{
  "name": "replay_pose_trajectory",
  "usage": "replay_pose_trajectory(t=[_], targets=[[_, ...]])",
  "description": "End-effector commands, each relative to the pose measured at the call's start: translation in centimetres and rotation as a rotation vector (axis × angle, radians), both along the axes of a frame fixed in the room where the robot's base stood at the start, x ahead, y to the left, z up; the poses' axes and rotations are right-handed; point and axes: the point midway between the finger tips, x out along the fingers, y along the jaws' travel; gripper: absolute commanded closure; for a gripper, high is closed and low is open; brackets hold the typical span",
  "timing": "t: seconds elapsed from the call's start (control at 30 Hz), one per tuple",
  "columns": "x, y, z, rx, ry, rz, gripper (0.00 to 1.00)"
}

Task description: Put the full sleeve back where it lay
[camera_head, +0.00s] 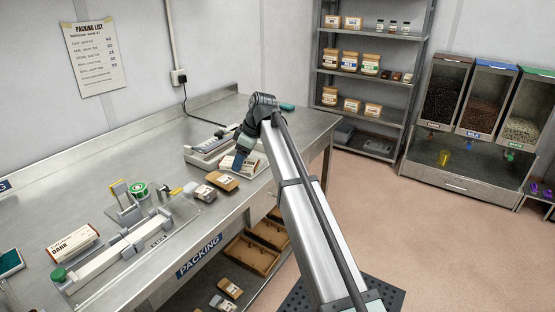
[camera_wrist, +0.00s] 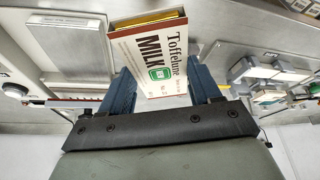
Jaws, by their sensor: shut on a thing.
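My gripper (camera_head: 242,155) is shut on a white and dark red sleeve (camera_head: 229,163) above the far part of the steel bench. In the wrist view the sleeve (camera_wrist: 152,62) reads "Toffelune MILK", with a green badge. It stands between the two blue fingers of my gripper (camera_wrist: 163,92). Its far end shows a gold and brown band, perhaps its contents. The head view does not clearly show whether the sleeve touches what is below. Another sleeve, marked "DARK" (camera_head: 73,243), lies at the bench's left end.
A grey device (camera_head: 206,149) is beside my gripper. Bare bench (camera_head: 100,160) runs along the wall.

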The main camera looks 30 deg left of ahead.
Motion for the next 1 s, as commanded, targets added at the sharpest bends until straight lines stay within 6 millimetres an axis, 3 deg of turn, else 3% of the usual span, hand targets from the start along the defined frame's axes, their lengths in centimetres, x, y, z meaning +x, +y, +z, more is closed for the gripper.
replay_pose_trajectory(t=[0.03,0.1,0.5,0.8,1.0], targets=[[-1.1,2.2,0.1,0.0,0.001,0.055,0.7],[-2.8,4.5,0.0,0.001,0.001,0.126,0.7],[-13.7,16.3,-0.4,0.0,0.002,0.527,0.7],[-23.0,23.8,-0.8,0.0,0.001,0.814,0.7],[-29.8,27.7,-1.3,-0.001,0.002,0.986,0.7]])
